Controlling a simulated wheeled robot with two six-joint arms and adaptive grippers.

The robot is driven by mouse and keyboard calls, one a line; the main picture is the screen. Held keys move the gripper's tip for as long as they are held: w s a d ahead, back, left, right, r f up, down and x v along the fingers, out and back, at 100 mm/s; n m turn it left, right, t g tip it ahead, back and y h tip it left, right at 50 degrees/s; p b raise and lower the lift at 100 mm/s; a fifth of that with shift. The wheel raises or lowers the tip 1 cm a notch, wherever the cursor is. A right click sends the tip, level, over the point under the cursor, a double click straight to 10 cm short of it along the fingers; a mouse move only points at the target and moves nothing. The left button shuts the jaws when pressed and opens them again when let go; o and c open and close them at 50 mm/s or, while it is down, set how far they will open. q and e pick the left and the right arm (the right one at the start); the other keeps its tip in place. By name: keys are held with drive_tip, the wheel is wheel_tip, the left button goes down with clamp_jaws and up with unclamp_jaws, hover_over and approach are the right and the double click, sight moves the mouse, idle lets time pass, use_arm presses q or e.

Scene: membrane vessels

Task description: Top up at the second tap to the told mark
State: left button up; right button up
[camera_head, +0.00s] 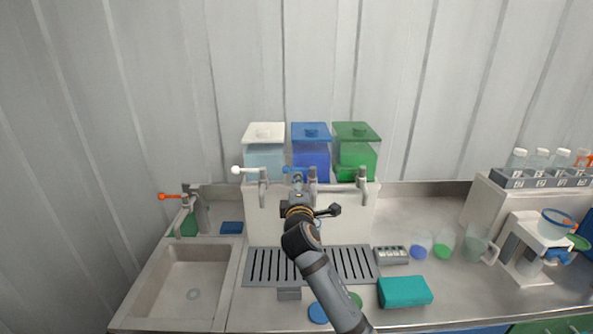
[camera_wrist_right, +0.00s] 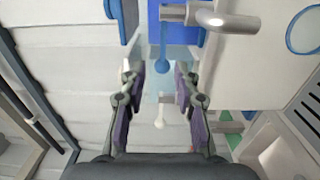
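Three lidded tanks stand in a row at the back: pale white (camera_head: 265,155), blue (camera_head: 311,160) and green (camera_head: 356,160). The second tap (camera_head: 312,177), below the blue tank, has a blue lever (camera_head: 291,169) turned left. In the right wrist view the blue lever's ball end (camera_wrist_right: 162,64) shows between the fingertips; contact is unclear. My right gripper (camera_wrist_right: 159,72) is open and empty, close to this tap. The first tap's white lever (camera_head: 238,170) also points left. Several cups stand at the right, including a clear jug (camera_head: 475,246). My left gripper is out of view.
A slatted drip tray (camera_head: 262,268) lies under the taps, partly hidden by my right arm. A teal box (camera_head: 404,291), blue disc (camera_head: 318,313) and grey block (camera_head: 391,255) lie nearby. A sink (camera_head: 188,280) is left; a bottle rack (camera_head: 540,180) and white stand (camera_head: 527,250) are right.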

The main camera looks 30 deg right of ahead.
sight(296, 170)
drive_tip(key=p+x, duration=0.1)
drive_tip(key=x, duration=0.3)
drive_tip(key=shift+w, duration=0.4)
drive_tip(key=x, duration=0.3)
drive_tip(key=shift+f+p, duration=0.15)
drive_tip(key=shift+p, duration=0.25)
drive_tip(key=shift+w+d, duration=0.3)
drive_tip(key=shift+w, duration=0.05)
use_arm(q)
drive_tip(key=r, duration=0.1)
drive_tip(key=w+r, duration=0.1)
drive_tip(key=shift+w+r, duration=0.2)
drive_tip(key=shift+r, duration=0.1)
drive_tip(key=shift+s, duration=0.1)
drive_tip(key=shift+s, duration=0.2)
use_arm(e)
drive_tip(key=shift+f, duration=0.1)
clamp_jaws()
